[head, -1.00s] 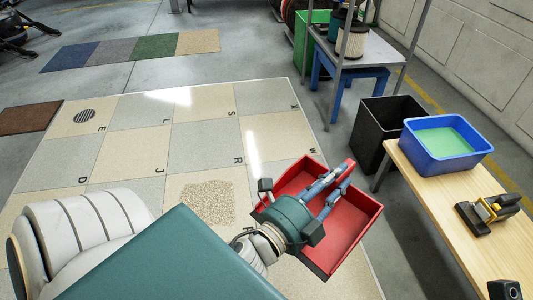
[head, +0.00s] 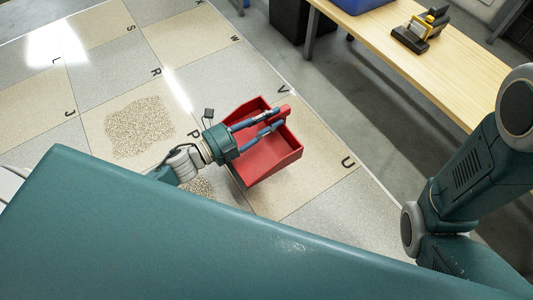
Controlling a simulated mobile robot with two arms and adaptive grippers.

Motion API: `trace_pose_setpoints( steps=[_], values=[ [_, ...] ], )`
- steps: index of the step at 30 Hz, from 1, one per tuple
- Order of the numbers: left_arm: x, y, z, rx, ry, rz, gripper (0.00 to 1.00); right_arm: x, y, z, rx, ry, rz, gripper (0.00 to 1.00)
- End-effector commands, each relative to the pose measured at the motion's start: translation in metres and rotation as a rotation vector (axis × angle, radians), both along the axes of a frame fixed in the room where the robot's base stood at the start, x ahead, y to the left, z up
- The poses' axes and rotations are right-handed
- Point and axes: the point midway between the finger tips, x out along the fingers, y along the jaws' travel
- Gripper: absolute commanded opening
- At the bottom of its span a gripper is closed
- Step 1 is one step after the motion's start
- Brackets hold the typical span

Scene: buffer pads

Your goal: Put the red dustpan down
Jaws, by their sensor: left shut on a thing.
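The red dustpan (head: 276,164) is an open-topped tray right of the middle of the head view, over the lettered floor tiles near the letters V and U. My left gripper (head: 280,117) reaches across it from the left, its blue-grey fingers shut on a raised red part at its upper side. The fingers and wrist hide part of the pan. The pan looks low over the floor, but I cannot tell whether it touches it. My right arm shows at the right edge, with its gripper out of view.
A patch of grainy debris (head: 140,126) lies on a tile to the left, and a smaller patch (head: 199,187) lies below my left wrist. A wooden table (head: 385,38) with a yellow-black device (head: 421,32) stands upper right.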

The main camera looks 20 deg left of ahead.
Motion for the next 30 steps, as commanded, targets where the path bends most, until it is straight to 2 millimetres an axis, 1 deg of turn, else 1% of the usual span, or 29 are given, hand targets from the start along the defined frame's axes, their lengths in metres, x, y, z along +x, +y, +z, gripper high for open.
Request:
trace_pose_setpoints(
  steps=[1,6,9,12,17,19,25,27,30],
  values=[
    [0.001,0.000,-0.020,-0.003,-0.001,0.000,0.00,-0.007,0.000,-0.013,0.000,-0.017,0.000,0.40],
    [0.000,0.000,-0.063,-0.003,-0.002,0.001,0.00,-0.007,0.000,-0.043,-0.001,-0.016,-0.001,0.40],
    [0.000,-0.001,-0.084,-0.003,-0.002,0.001,0.00,-0.007,0.000,-0.059,-0.001,-0.016,-0.001,0.40],
    [0.000,-0.001,-0.097,-0.002,-0.003,0.000,0.00,-0.007,0.000,-0.068,-0.001,-0.016,-0.001,0.40],
    [0.000,0.000,-0.104,-0.002,-0.004,0.000,0.00,-0.007,0.001,-0.073,-0.001,-0.016,-0.001,0.40],
    [0.000,0.000,-0.110,-0.001,-0.003,0.001,0.00,-0.007,0.001,-0.077,-0.001,-0.016,-0.001,0.40],
    [0.001,-0.001,-0.142,-0.003,-0.002,0.001,0.00,-0.008,0.001,-0.103,-0.002,-0.018,-0.001,0.40],
    [0.001,-0.001,-0.146,-0.003,-0.004,0.000,0.00,-0.007,0.001,-0.107,-0.001,-0.017,-0.001,0.40],
    [0.001,-0.001,-0.144,-0.002,-0.005,0.000,0.00,-0.006,0.001,-0.105,-0.002,-0.014,-0.001,0.40]
  ],
)
